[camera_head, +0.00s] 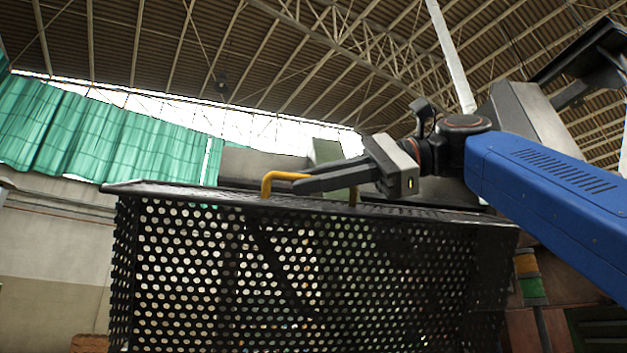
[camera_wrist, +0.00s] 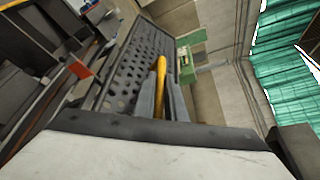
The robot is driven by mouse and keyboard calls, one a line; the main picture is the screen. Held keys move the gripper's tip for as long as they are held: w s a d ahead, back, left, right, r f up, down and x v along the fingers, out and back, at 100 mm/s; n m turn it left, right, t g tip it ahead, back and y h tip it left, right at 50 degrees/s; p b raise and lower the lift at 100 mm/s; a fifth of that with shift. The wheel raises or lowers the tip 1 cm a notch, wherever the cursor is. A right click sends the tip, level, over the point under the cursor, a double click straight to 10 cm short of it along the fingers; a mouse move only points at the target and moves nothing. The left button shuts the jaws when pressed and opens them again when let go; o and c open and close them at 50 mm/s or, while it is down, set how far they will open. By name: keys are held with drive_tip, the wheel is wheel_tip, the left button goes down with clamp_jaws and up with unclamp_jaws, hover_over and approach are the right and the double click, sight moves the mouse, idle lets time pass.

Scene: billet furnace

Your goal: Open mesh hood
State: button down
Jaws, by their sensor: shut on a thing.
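The mesh hood (camera_head: 300,270) is a black perforated metal panel across the lower middle of the head view. Its top edge runs just below my gripper, and a yellow handle (camera_head: 268,184) stands on that edge. My gripper (camera_head: 300,184) is shut on the handle, reaching in from the right. In the wrist view the handle (camera_wrist: 160,85) lies between the two grey fingers (camera_wrist: 160,100), with the perforated hood (camera_wrist: 125,75) beyond it. Part of the handle is hidden by the fingers. Whatever is behind the mesh shows only in broken patches.
Green corrugated sheeting (camera_head: 90,130) hangs on the wall at the left, under a high trussed roof. A green box (camera_wrist: 187,65) shows past the hood in the wrist view. Dark equipment and a red part (camera_wrist: 80,70) lie at its left. Open air surrounds the hood's top.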

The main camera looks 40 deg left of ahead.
drive_tip(key=c, duration=1.8)
unclamp_jaws()
drive_tip(key=f+v, duration=0.1)
drive_tip(key=v, duration=0.8)
drive_tip(key=f+v, duration=0.1)
drive_tip(key=v, duration=0.4)
drive_tip(key=shift+w+d+f, duration=0.25)
drive_tip(key=shift+d, duration=0.35)
